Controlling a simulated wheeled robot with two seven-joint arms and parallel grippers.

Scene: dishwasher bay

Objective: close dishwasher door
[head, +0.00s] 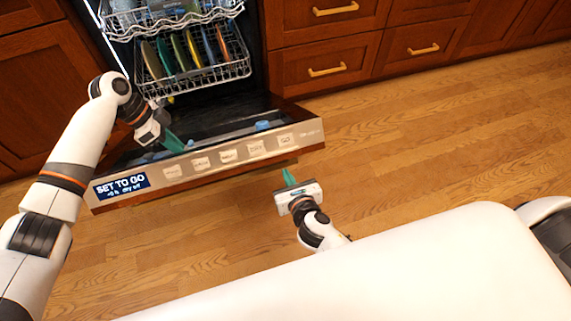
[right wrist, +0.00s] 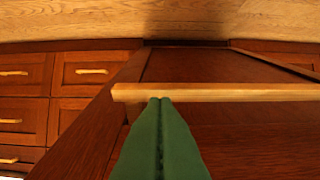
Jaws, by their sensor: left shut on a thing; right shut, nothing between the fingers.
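The dishwasher door (head: 225,156) hangs open and tilted below the racks, its control strip with buttons facing up. In the right wrist view its dark wooden outer panel (right wrist: 225,138) shows, with a light bar handle (right wrist: 225,93) across it. My left gripper (head: 174,144) is at the door's upper edge, left of the buttons, with its green fingers shut on the door; the exact contact is hard to see. My right gripper (head: 287,175) is shut and empty just outside the door's right part. Its green fingertips (right wrist: 160,101) overlap the handle in the wrist view; touching is unclear.
The lower rack (head: 195,70) holds several coloured plates and sits inside the dishwasher, under the upper rack (head: 170,18). Wooden drawers (head: 330,65) with gold handles stand to the right. The wooden floor (head: 430,140) is clear to the right of the door.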

